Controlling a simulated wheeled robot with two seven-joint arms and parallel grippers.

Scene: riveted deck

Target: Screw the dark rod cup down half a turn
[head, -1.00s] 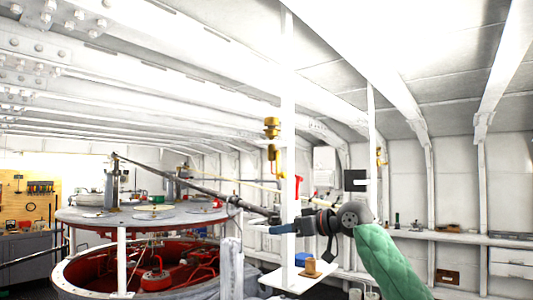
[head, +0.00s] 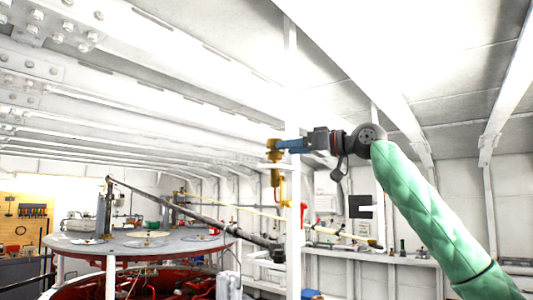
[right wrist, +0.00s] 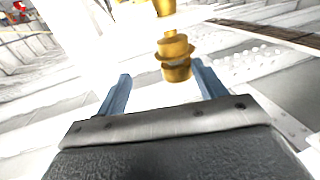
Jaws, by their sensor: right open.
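A brass cup (head: 274,155) is fixed on a white post, above a brass lower body (head: 277,180). The dark rod (head: 190,215) slants down to this post, below the brass parts. My right gripper (head: 279,146) comes in from the right at the cup's height, its blue fingers pointing left. In the right wrist view the gripper (right wrist: 161,68) is open. The brass cup (right wrist: 174,58) shows between its fingertips, nearer the right finger. I cannot tell whether a finger touches it. My left gripper is not in view.
The white post (head: 293,215) stands right beside the cup. A round grey platform (head: 140,245) above a red well is at the lower left. A pale rod (head: 245,220) runs behind. White beams cross overhead. A shelf (head: 400,258) lines the right wall.

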